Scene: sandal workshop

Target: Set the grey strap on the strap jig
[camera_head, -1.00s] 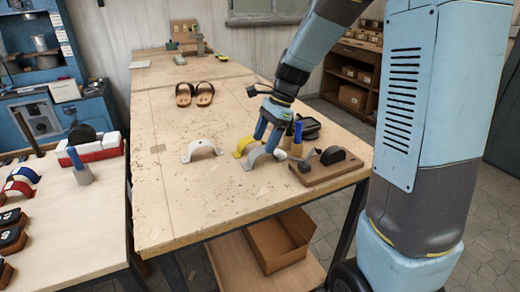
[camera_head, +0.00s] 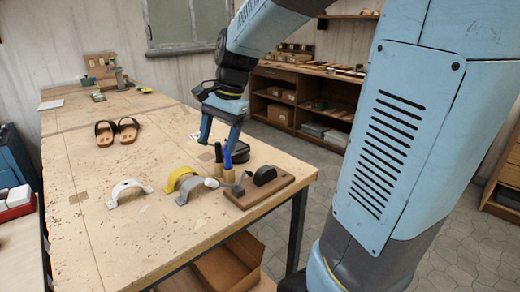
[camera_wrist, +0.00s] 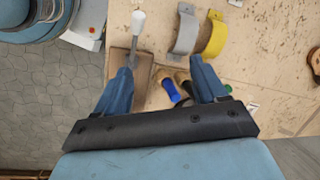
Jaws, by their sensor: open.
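The grey strap (camera_head: 197,188) is an arched band standing on the bench beside the yellow strap (camera_head: 178,180). In the wrist view the grey strap (camera_wrist: 185,34) lies beyond my fingertips. The strap jig (camera_head: 262,186) is a wooden board with a black rounded form, to the right of the grey strap. A white-handled lever reaches from it towards the strap. Its board (camera_wrist: 120,65) shows partly behind my left finger in the wrist view. My gripper (camera_head: 220,137) is open and empty, above the bench behind the jig, over the upright-handled tools.
A blue-handled tool (camera_head: 227,160) and a green-handled one (camera_head: 218,155) stand beneath my gripper, beside a dark round object (camera_head: 238,152). A white strap (camera_head: 128,190) stands left of the yellow one. Sandals (camera_head: 117,132) lie farther back. The front left of the bench is clear.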

